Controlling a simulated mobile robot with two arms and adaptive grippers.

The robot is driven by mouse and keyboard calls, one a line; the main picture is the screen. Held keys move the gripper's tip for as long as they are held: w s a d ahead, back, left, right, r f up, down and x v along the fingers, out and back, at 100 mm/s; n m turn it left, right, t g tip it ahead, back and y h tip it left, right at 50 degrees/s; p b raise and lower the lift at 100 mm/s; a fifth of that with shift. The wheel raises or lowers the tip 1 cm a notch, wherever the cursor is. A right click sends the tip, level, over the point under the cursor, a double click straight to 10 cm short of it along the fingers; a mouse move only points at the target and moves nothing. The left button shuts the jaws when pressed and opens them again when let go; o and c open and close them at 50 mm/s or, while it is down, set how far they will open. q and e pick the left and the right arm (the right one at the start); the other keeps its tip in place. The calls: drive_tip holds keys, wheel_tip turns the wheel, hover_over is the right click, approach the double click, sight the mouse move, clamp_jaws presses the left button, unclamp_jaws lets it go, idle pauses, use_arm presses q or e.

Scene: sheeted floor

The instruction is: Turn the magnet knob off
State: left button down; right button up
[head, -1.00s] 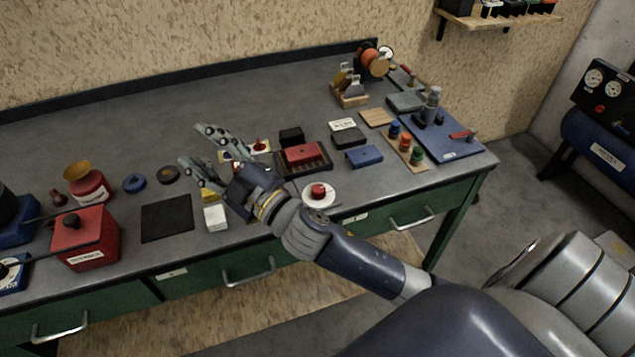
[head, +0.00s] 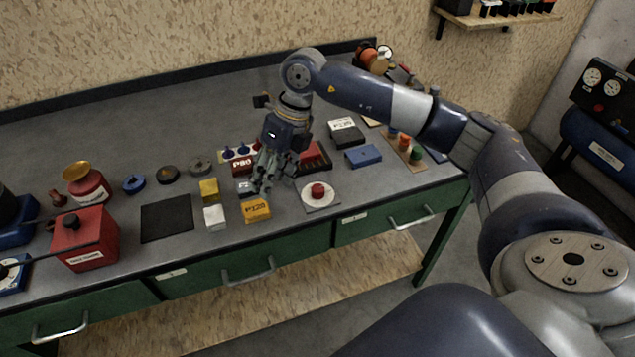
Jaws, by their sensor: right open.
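A round red knob (head: 318,190) stands on a white disc with a square base (head: 322,207) near the bench's front edge. A red box (head: 90,250) at the left carries a black knob (head: 71,221). I cannot tell from the labels which is the magnet knob. My right gripper (head: 272,183) points down, open, left of the red knob and apart from it. Its fingers hang over the bench near an orange P120 block (head: 255,211) and hide part of what lies behind. My left gripper is not in view.
A yellow cube (head: 209,190), a white cube (head: 214,218) and a black mat (head: 167,218) lie left of the gripper. A blue block (head: 363,156) lies right of the red knob. Shelf and wall are behind; the back of the bench (head: 150,120) is clear.

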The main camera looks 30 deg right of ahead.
sight(318, 188)
drive_tip(key=d+r+m+h, duration=0.15)
drive_tip(key=d+h, duration=0.25)
drive_tip(key=d, duration=0.7)
drive_tip(key=shift+g, duration=0.3)
wheel_tip(318, 188, down, 10)
drive_tip(key=shift+s+p, duration=0.15)
drive_tip(key=shift+p, duration=1)
drive_tip(key=c, duration=1.1)
